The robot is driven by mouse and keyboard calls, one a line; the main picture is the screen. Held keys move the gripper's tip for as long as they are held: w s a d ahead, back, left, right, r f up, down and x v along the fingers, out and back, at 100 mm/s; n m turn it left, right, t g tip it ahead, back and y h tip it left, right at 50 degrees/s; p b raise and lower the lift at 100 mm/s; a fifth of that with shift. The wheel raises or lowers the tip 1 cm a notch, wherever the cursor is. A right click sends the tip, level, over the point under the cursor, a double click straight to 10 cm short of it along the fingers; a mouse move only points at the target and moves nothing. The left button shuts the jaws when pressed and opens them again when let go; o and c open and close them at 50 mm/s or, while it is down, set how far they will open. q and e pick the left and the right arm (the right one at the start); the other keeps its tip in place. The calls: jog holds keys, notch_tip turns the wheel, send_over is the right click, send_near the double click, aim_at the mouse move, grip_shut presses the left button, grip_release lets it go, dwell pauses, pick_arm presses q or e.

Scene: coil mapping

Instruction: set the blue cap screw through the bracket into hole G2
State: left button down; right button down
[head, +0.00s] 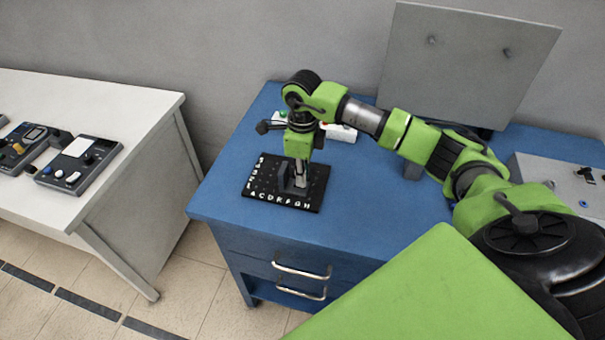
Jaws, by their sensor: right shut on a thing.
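The black lettered board (252,191) lies near the left front of the blue bench, with pale letters along its left and front edges. The small dark grey bracket (285,184) stands on it near the front. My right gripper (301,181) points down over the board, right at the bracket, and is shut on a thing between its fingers. The thing is too small and covered to make out; its place at the bracket fits the blue cap screw. Hole G2 is hidden behind the gripper and bracket. My left gripper is not in view.
A white and green box (341,133) stands behind the board. A grey upright panel (465,65) stands at the back. A grey plate (560,180) with small dark and blue parts lies at the right. A white table (95,110) with control boxes stands left.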

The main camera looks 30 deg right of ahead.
jog(key=shift+f+b, duration=0.5)
jog(key=shift+f, duration=0.1)
dwell(0.6)
jog(key=m, duration=0.5)
jog(key=shift+s+f, duration=0.1)
jog(key=c, duration=2)
grip_release()
jog(key=shift+r, duration=0.5)
notch_tip(320, 180, up, 11)
